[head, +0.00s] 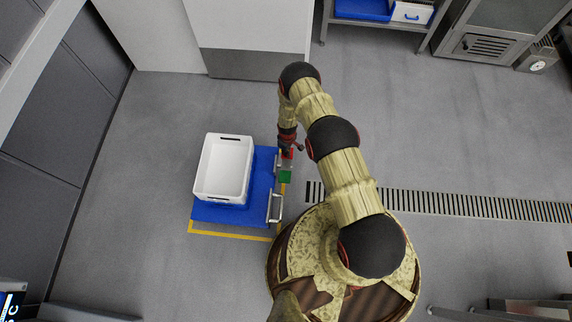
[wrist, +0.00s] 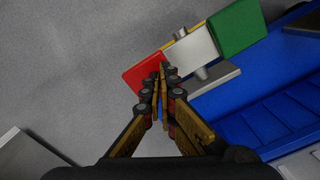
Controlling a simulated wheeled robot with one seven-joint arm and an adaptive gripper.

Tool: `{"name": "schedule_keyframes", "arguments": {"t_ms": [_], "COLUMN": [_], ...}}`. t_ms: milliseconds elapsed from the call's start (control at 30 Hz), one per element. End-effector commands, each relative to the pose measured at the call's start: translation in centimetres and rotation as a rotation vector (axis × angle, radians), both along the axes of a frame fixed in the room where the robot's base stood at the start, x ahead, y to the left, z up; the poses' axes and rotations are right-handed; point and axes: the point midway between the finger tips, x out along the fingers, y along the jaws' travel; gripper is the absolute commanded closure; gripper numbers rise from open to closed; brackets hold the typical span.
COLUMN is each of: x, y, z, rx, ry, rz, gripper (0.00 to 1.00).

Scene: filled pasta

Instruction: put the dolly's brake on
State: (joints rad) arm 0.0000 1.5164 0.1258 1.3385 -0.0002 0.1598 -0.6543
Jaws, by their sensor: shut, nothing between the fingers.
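The blue dolly (head: 262,182) stands on the floor with a white crate (head: 224,168) on it. On its right side is a brake pedal with a red pad (head: 287,154) at the far end and a green pad (head: 285,176) at the near end. In the wrist view the red pad (wrist: 140,80) and green pad (wrist: 236,28) sit on either side of a grey metal piece (wrist: 190,55) with a pivot pin. My gripper (wrist: 162,68) is shut and empty, its fingertips over the red pad's edge. I cannot tell whether they touch it.
A metal handle (head: 275,207) stands on the dolly's right side, nearer than the pedal. Yellow floor lines (head: 232,234) edge the dolly. A slotted floor drain (head: 450,203) runs to the right. A white cabinet (head: 250,35) stands behind. The floor right of my arm is clear.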

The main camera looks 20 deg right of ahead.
Motion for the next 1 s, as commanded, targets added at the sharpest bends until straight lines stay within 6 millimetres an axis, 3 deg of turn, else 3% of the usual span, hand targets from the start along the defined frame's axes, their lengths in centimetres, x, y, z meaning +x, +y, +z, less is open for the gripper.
{"name": "schedule_keyframes", "arguments": {"t_ms": [367, 1000], "x": [-0.2, -0.1], "y": [0.0, 0.0], "z": [-0.3, 4.4], "rx": [0.0, 0.0], "ry": [0.003, 0.001], "rz": [0.0, 0.0], "gripper": [1.0, 1.0]}}
